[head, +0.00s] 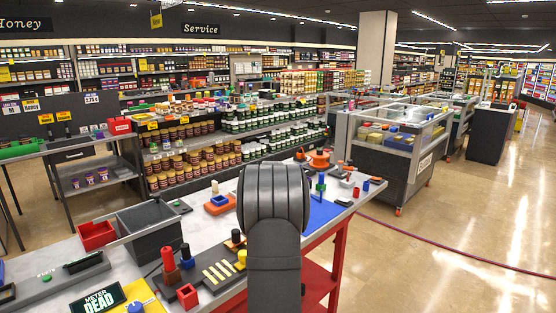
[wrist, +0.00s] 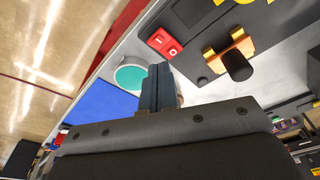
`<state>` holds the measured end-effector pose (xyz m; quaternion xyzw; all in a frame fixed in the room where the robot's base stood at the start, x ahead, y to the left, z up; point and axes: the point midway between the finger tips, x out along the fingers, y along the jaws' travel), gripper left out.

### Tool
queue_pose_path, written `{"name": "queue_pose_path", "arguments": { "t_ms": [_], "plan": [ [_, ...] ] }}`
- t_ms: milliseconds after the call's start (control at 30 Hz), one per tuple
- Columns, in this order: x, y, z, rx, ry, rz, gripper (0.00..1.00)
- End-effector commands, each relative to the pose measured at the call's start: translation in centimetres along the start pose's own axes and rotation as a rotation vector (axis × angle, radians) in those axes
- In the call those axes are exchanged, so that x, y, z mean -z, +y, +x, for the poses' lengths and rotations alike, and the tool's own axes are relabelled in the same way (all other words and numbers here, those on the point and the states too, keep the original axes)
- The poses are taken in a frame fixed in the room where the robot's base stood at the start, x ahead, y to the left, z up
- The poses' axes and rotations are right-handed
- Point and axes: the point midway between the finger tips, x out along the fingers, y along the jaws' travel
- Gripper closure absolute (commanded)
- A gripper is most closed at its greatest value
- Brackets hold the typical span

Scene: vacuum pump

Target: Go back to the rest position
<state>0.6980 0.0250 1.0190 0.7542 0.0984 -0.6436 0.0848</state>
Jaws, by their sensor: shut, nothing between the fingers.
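My gripper (wrist: 158,74) shows in the wrist view with its dark fingers together and nothing between them. A teal disc with a pale rim (wrist: 130,76) lies just left of the fingertips and is partly hidden by them. A red switch block with white marks (wrist: 165,42) is above and beyond the fingertips. In the head view my dark arm rises over the middle of the workbench (head: 205,250) and hides the gripper.
The blue mat (head: 322,214) lies right of my arm. A grey bin (head: 152,228) and a red bin (head: 96,235) stand at left. Pegs and blocks, including a red block (head: 187,296), crowd the near bench. An orange part with a black knob (wrist: 236,62) is right of the fingers.

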Motion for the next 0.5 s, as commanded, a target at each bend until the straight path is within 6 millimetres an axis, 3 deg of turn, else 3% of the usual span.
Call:
{"name": "queue_pose_path", "arguments": {
  "t_ms": [33, 200, 500],
  "plan": [
    [-0.4, -0.1, 1.6, 0.003, -0.012, -0.001, 1.00],
    [-0.7, -0.1, 3.8, 0.003, -0.010, -0.001, 1.00],
    [-0.8, -0.1, 4.3, 0.002, -0.007, -0.001, 1.00]
  ]
}}
